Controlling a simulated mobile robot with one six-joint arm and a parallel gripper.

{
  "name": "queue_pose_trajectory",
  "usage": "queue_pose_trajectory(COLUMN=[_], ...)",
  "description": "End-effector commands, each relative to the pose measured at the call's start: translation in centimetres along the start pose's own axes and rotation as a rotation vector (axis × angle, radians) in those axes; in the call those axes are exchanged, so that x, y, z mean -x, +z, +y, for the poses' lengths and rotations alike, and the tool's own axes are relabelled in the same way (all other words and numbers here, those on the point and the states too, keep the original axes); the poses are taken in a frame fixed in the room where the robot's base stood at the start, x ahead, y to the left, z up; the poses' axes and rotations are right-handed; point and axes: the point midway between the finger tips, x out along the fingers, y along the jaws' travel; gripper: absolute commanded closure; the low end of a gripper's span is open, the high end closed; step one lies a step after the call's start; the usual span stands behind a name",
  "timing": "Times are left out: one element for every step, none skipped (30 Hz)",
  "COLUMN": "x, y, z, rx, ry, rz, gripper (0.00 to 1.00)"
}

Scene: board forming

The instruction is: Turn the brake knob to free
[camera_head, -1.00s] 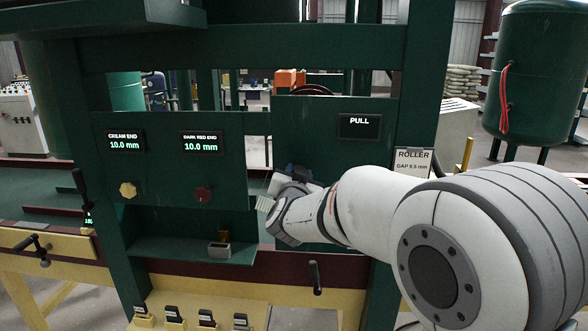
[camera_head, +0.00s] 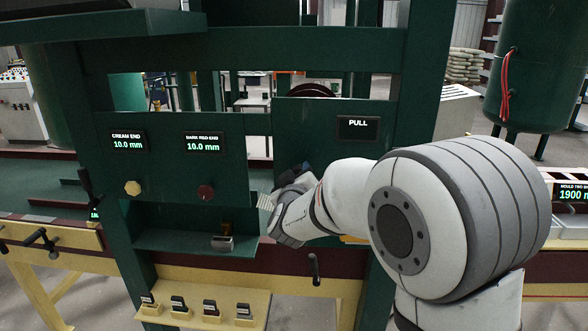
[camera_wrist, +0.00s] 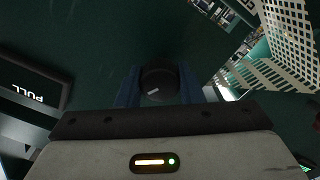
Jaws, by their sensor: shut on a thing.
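The brake knob (camera_wrist: 157,82) is a round black knob with a short white mark on its face, seen in the wrist view against the dark green panel. My gripper (camera_wrist: 158,90) has its blue fingers on either side of the knob and is shut on it. The white mark runs slightly aslant in that view. In the head view my gripper (camera_head: 303,172) is against the green panel below the PULL display (camera_head: 358,128); my wrist hides the knob there. I cannot read any free or brake label.
A dark red knob (camera_head: 206,192) and a cream knob (camera_head: 132,188) sit on the panel to the left, under two 10.0 mm displays. A shelf (camera_head: 170,243) below holds a small block (camera_head: 222,243). A black lever (camera_head: 315,268) stands below my gripper.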

Motion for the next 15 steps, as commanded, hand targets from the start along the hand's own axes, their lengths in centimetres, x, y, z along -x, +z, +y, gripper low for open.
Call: queue_pose_trajectory(x=[0.01,0.01,0.01,0.01,0.01,0.01,0.02,0.02,0.03,0.03,0.03,0.03,0.03,0.03,0.03], y=[-0.01,0.00,0.01,0.02,0.03,0.03,0.04,0.04,0.04,0.05,0.06,0.07,0.08,0.09,0.10], z=[0.00,-0.01,-0.03,-0.03,-0.03,-0.03,-0.03,-0.03,-0.04,-0.04,-0.05,-0.06,-0.07,-0.09,-0.10], rx=[0.039,0.064,0.095,0.117,0.139,0.166,0.184,0.203,0.225,0.241,0.255,0.273,0.285,0.296,0.309], ry=[-0.003,-0.003,-0.004,-0.004,-0.003,-0.003,-0.003,-0.003,-0.003,-0.003,-0.003,-0.003,-0.003,-0.003,-0.003], rz=[-0.004,-0.004,-0.004,-0.004,-0.004,-0.004,-0.004,-0.004,-0.003,-0.003,-0.003,-0.003,-0.003,-0.003,-0.003], gripper=[0.89,0.89,0.89,0.89,0.89,0.89,0.89,0.89,0.89,0.89,0.89,0.89,0.89,0.89,0.89])
